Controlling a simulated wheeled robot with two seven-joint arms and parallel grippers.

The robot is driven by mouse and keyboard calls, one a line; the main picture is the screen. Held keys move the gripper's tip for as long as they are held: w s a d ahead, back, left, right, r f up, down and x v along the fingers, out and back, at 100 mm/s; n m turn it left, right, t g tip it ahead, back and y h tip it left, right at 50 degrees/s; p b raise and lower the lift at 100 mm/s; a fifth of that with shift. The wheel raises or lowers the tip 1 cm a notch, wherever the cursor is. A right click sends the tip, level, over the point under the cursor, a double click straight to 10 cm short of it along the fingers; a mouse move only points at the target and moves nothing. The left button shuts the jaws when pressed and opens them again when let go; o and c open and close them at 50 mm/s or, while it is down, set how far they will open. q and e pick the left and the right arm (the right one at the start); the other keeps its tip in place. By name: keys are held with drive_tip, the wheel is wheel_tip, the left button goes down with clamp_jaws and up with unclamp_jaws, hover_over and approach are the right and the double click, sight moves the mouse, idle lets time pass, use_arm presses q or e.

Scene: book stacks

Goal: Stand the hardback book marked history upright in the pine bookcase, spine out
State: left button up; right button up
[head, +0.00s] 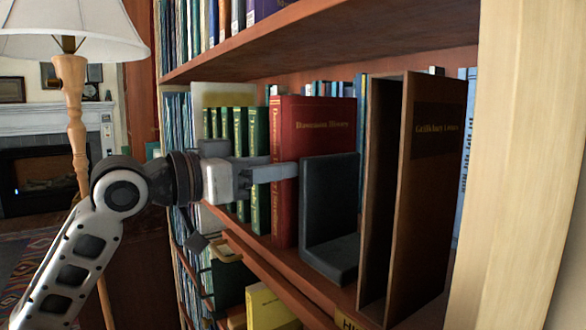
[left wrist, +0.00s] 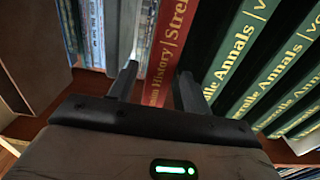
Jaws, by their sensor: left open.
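The red hardback book (head: 318,130), with "History" in gold on its cover, stands upright on a bookcase shelf (head: 272,252). Its lettered red spine faces outward, and its text shows in the left wrist view (left wrist: 172,45). Green "Annals" volumes (head: 240,150) stand beside it on the left. A dark grey L-shaped bookend (head: 328,205) stands on its right, partly covering its cover. My left gripper (head: 272,172) is open at the spine. In the left wrist view its two fingers (left wrist: 156,88) lie either side of the red spine; contact cannot be told. My right gripper is out of view.
A brown open-fronted case (head: 435,130) stands right of the bookend, near the pale bookcase upright (head: 520,150). A shelf above (head: 330,35) holds more books. A yellow book (head: 270,308) sits lower down. A lamp (head: 72,70) stands at the left.

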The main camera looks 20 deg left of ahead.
use_arm(q)
drive_tip(key=b+v, duration=0.1)
drive_tip(key=v, duration=0.5)
drive_tip(key=shift+s, duration=0.25)
drive_tip(key=shift+a, duration=0.1)
